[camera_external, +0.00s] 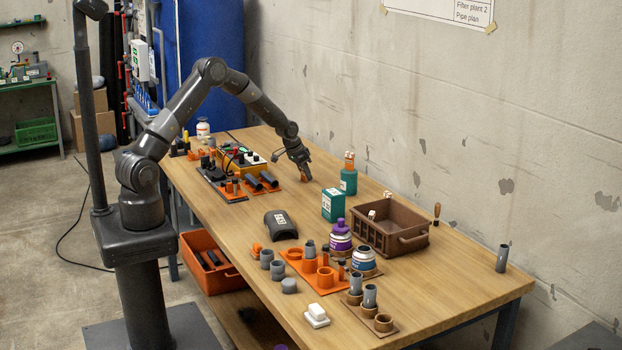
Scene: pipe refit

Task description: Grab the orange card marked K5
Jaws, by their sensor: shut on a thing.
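The piece shows just below the fingertips, at or close above the table top. It is too small here to read any K5 mark, and the fingers hide part of it.
A brown crate (420,222) is farther right. A yellow-black device (238,160) and an orange tray with dark tubes (270,192) lie left. The table between is clear.

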